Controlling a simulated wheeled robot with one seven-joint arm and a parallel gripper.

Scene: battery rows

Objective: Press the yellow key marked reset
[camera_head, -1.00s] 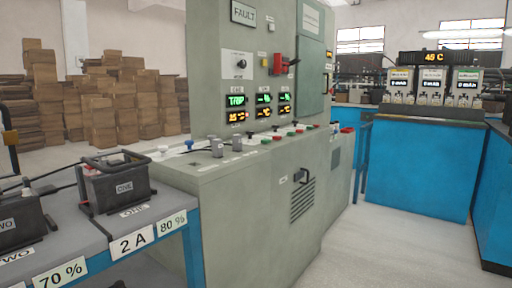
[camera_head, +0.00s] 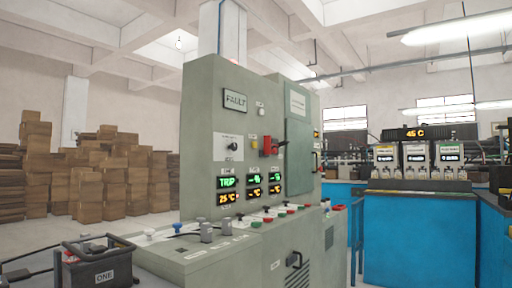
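The grey-green control cabinet (camera_head: 212,110) stands in the middle of the view, with a FAULT plate (camera_head: 235,100) high on its face. A yellow key marked reset cannot be made out; the small labels are too small to read. The cabinet's sloping desk (camera_head: 185,254) carries a row of small red, green and white buttons (camera_head: 268,219), a blue-topped knob (camera_head: 178,228) and grey cylindrical knobs (camera_head: 206,231). A display reads TRIP (camera_head: 227,182), with green and orange readouts beside it. My gripper is not in view.
A red lever switch (camera_head: 270,146) and a dark rotary knob (camera_head: 232,146) sit on the cabinet face. A battery marked ONE (camera_head: 98,270) is at the lower left. Stacked cardboard boxes (camera_head: 125,185) stand behind. A blue bench (camera_head: 415,235) with chargers is at right; little floor shows.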

